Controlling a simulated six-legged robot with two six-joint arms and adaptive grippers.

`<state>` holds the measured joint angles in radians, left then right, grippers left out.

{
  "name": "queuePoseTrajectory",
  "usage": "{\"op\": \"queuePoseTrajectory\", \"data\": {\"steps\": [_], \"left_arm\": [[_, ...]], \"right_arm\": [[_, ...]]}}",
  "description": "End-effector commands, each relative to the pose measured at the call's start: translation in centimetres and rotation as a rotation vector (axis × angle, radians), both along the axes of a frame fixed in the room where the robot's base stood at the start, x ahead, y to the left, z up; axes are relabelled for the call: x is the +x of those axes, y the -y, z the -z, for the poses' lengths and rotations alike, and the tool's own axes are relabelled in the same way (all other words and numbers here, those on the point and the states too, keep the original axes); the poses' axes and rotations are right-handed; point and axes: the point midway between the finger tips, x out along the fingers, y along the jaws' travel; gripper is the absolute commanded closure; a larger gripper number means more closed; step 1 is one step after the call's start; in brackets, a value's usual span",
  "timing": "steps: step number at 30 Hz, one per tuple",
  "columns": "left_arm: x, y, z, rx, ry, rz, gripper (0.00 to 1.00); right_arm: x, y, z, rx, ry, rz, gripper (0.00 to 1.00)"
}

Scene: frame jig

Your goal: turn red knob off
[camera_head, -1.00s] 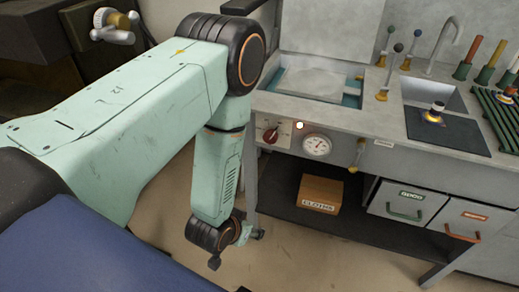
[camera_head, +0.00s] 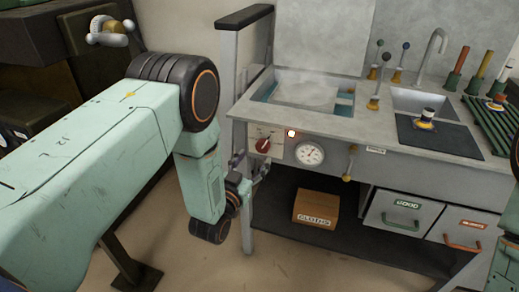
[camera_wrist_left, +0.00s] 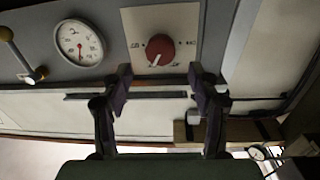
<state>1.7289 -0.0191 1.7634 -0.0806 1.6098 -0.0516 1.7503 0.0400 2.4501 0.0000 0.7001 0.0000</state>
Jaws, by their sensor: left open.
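The red knob (camera_head: 263,145) sits on a pale square plate at the left end of the bench's front panel. In the left wrist view the red knob (camera_wrist_left: 160,50) shows a white pointer line slanting toward its lower left. My left gripper (camera_head: 252,168) is just below and left of the knob, apart from it. In the left wrist view its two fingers (camera_wrist_left: 160,78) are spread, with nothing between them, and the knob lies beyond the tips.
A round gauge (camera_head: 309,154) and a yellow-ended lever (camera_head: 350,163) are right of the knob. The bench leg (camera_head: 247,222) stands below the plate. A cardboard box (camera_head: 316,206) is on the lower shelf, beside drawers (camera_head: 402,212). Floor in front is clear.

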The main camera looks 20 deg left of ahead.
Motion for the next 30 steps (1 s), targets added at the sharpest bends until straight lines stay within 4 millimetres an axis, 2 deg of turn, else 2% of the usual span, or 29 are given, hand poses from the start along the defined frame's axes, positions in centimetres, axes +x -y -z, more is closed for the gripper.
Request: {"op": "queuePoseTrajectory", "data": {"steps": [6, 12, 17, 24, 30], "left_arm": [[3.5, 0.4, 0.2, 0.001, 0.001, 0.000, 0.39], [5.8, 0.6, 0.2, 0.000, -0.001, -0.001, 0.39], [6.6, 0.7, 0.1, 0.000, -0.003, -0.002, 0.39], [6.6, 0.7, 0.1, -0.001, -0.004, -0.003, 0.39], [6.6, 0.7, 0.1, -0.001, -0.004, -0.003, 0.55]], "right_arm": [[0.0, 0.0, 1.3, 0.000, 0.000, 0.000, 1.00], [0.0, 0.0, 2.0, 0.000, 0.000, 0.000, 1.00], [0.0, 0.0, 2.2, 0.000, 0.000, 0.000, 1.00], [0.0, 0.0, 2.1, 0.000, 0.000, 0.000, 1.00], [0.0, 0.0, 2.1, 0.000, 0.000, 0.000, 1.00]]}}
